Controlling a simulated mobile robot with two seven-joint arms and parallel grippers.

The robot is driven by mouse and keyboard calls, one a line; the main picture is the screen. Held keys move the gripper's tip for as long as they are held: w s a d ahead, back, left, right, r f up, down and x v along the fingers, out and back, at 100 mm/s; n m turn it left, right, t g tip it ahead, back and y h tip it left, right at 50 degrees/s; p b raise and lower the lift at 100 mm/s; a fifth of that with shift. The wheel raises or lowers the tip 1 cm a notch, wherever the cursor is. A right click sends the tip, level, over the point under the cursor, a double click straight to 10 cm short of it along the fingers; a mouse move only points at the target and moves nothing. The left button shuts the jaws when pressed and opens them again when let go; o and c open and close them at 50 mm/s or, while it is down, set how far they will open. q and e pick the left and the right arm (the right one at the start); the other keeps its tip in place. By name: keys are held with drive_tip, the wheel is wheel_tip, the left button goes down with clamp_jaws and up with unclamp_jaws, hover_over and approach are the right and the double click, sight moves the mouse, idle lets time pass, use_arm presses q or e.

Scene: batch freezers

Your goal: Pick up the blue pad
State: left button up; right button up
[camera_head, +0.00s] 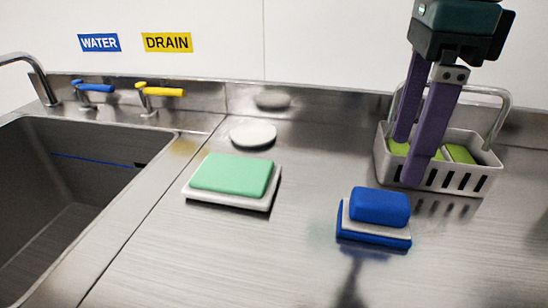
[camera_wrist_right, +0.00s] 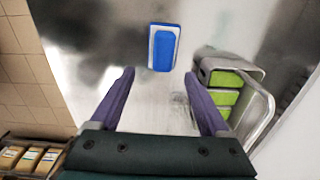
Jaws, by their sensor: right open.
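The blue pad (camera_head: 380,205) sits on top of a white and blue base (camera_head: 372,236) on the steel counter, right of centre in the head view. In the right wrist view the blue pad (camera_wrist_right: 164,48) lies ahead of the fingertips, near the top middle. My right gripper (camera_head: 411,160) is open with nothing between its purple fingers (camera_wrist_right: 159,73). In the head view its fingers point down and overlap the caddy, above and to the right of the pad, apart from it. My left gripper is in neither view.
A grey slotted caddy (camera_head: 450,176) with green pads and a metal handle stands behind and right of the blue pad. A green pad (camera_head: 232,174) on a white tray and a white disc (camera_head: 253,135) are left. A sink (camera_head: 60,190) is far left. The front counter is clear.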

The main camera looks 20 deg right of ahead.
sight(382, 197)
drive_tip(key=f, duration=0.3)
drive_tip(key=shift+s+d+f, duration=0.15)
drive_tip(key=shift+d+f, duration=0.1)
drive_tip(key=shift+f, duration=0.1)
drive_tip(key=f, duration=0.3)
drive_tip(key=w+f, duration=0.1)
drive_tip(key=f, duration=0.1)
drive_tip(key=shift+a+f, duration=0.3)
drive_tip(key=shift+a, duration=0.05)
drive_tip(key=shift+w, duration=0.1)
clamp_jaws()
